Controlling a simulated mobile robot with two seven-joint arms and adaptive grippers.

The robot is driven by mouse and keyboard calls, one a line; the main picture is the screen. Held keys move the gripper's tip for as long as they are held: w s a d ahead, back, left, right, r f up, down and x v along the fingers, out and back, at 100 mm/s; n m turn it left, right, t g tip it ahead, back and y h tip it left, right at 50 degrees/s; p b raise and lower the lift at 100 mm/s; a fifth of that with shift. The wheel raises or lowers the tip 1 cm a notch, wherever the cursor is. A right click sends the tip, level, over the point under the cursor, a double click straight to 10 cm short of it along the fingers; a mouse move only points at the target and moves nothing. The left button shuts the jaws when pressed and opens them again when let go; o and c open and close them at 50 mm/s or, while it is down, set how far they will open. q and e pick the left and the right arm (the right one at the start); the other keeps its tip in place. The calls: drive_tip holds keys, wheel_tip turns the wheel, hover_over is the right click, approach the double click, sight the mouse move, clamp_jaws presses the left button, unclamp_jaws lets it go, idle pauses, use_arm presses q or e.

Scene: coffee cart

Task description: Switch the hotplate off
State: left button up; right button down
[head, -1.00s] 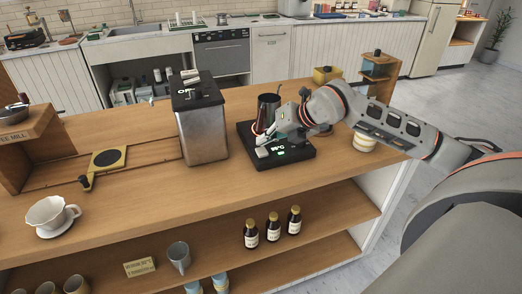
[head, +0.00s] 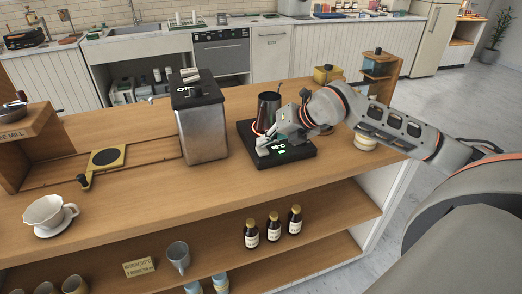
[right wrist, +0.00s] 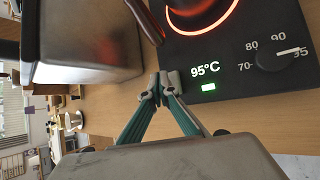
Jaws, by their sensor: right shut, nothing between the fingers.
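The black hotplate (head: 304,152) stands on the wooden cart top. Its display (right wrist: 206,70) reads 95°C above a lit green light (right wrist: 208,87), and its ring (right wrist: 200,15) glows red in the right wrist view. The hotplate's round knob (right wrist: 270,60) has a white pointer turned toward 95. A dark pitcher (head: 268,106) stands on the plate. My right gripper (head: 261,153) is shut and empty, near the hotplate's front left edge. In the right wrist view its fingertips (right wrist: 160,88) are together, left of the display and away from the knob. My left gripper is not in view.
A metal box-shaped machine (head: 204,132) stands close to the left of the hotplate. A stack of pale round items (head: 365,142) is to the right, behind my arm. A white dripper (head: 48,213) sits at the front left. Bottles (head: 273,228) stand on the shelf below.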

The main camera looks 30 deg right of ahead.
sight(265, 150)
drive_tip(key=shift+f+b, duration=0.4)
drive_tip(key=shift+f, duration=0.15)
idle(1.0)
drive_tip(key=shift+r, duration=0.1)
drive_tip(key=shift+r+p, duration=0.55)
drive_tip(key=shift+r, duration=0.4)
wheel_tip(265, 150, up, 6)
drive_tip(key=p, duration=0.3)
idle(0.6)
